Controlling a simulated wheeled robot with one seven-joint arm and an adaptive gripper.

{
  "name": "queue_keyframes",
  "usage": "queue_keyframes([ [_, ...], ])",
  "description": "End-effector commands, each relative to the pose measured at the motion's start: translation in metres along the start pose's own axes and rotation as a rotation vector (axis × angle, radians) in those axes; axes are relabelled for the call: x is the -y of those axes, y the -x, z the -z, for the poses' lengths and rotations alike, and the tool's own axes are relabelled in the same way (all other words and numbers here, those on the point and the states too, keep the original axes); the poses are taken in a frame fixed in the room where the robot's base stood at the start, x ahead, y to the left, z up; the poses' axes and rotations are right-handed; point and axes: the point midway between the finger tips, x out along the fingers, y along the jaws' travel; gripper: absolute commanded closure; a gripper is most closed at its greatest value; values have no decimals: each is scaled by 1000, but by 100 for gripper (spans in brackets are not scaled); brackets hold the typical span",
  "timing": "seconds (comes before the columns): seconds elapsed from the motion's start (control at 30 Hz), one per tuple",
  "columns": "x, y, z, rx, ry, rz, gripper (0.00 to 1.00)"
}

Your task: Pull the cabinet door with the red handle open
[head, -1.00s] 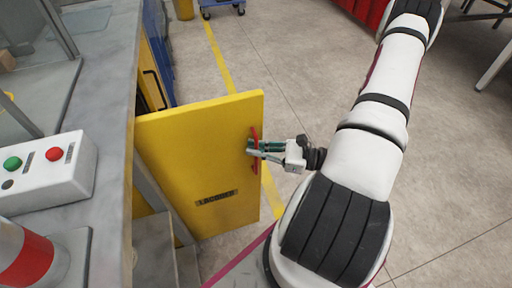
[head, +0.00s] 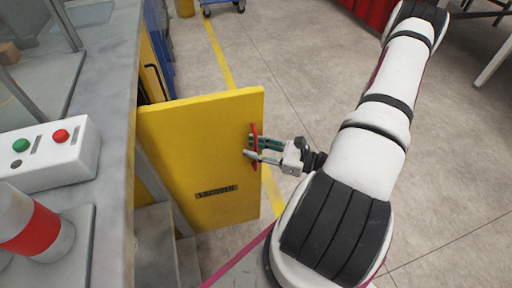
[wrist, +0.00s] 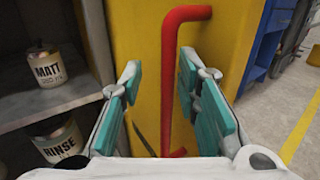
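The yellow cabinet door (head: 195,150) stands swung out from the cabinet front, well open, with a dark label low on its face. Its red handle (head: 254,145) is a vertical bar near the free edge. My gripper (head: 250,148) is at the handle with its fingers spread. In the wrist view the red handle (wrist: 170,75) shows between the two teal finger pads of my gripper (wrist: 158,78), with gaps on both sides. The fingers do not clamp it.
Cans (wrist: 45,68) stand on shelves inside the cabinet. The grey counter (head: 112,120) above carries a button box (head: 60,165) and a red-banded cylinder (head: 38,232). A blue cabinet (head: 160,50) stands beyond.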

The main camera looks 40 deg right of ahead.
Motion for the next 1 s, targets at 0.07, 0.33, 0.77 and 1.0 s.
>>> queue_keyframes([
  [0.07, 0, 0, 0, 0, 0, 0, 70],
  [0.33, 1, 10, 0, -1, 1, 4, 70],
  [0.77, 1, 92, 0, -2, 1, 4, 70],
  [1.0, 0, 117, 0, 0, 1, 2, 70],
])
